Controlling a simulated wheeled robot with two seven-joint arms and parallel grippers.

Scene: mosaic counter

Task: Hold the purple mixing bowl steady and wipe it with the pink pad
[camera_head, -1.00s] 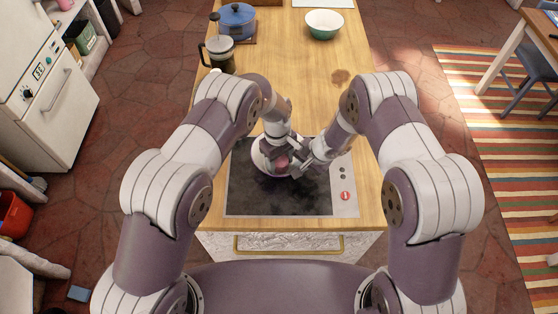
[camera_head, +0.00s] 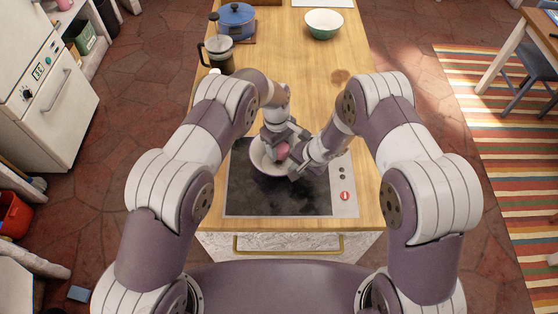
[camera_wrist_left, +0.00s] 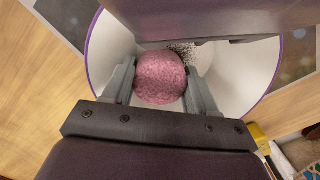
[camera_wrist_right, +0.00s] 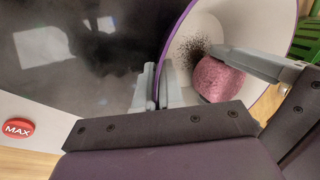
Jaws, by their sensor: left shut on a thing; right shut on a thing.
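The mixing bowl (camera_head: 261,161), white inside with a purple rim, stands on the dark cooktop. My right gripper (camera_wrist_right: 157,85) is shut on its rim at the right side; the rim passes between the fingers in the right wrist view. My left gripper (camera_wrist_left: 160,85) is shut on the round pink pad (camera_wrist_left: 160,78) and holds it over the bowl's inside. The pad also shows in the head view (camera_head: 282,151) and the right wrist view (camera_wrist_right: 218,80). A dark speckled patch (camera_wrist_right: 194,45) marks the bowl's inner surface beside the pad. Part of the bowl is hidden by my grippers.
The cooktop (camera_head: 250,195) has a red button (camera_head: 345,196) at its right front. A French press (camera_head: 219,53), a blue pot (camera_head: 237,20) and a green bowl (camera_head: 324,23) stand farther back. The counter's middle is clear.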

